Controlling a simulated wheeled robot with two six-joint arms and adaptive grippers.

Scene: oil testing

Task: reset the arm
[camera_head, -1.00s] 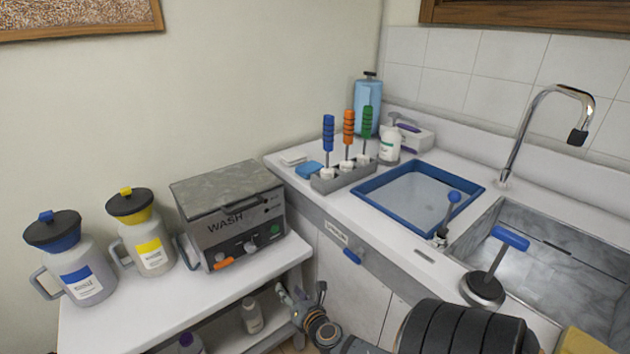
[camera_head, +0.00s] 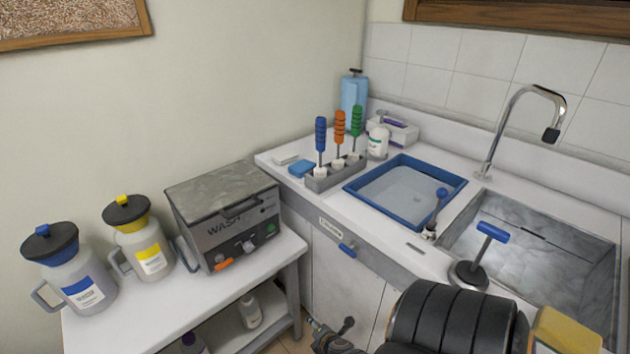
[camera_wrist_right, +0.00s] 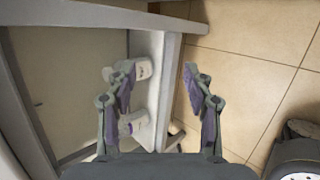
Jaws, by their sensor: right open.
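My right gripper (camera_head: 322,332) shows low in the head view, in front of the sink cabinet and right of the white table. Beyond the fingers, lower down, are a shelf with white bottles and a tiled floor. My left gripper is in neither view.
The white table (camera_head: 130,320) carries the wash machine (camera_head: 228,222) and two jugs (camera_head: 70,280). A white bottle (camera_head: 249,312) stands on its lower shelf. The counter holds a tool rack (camera_head: 335,175), a blue-rimmed tray (camera_head: 404,218) and a sink (camera_head: 545,255). Tiled floor (camera_wrist_right: 265,45) is clear.

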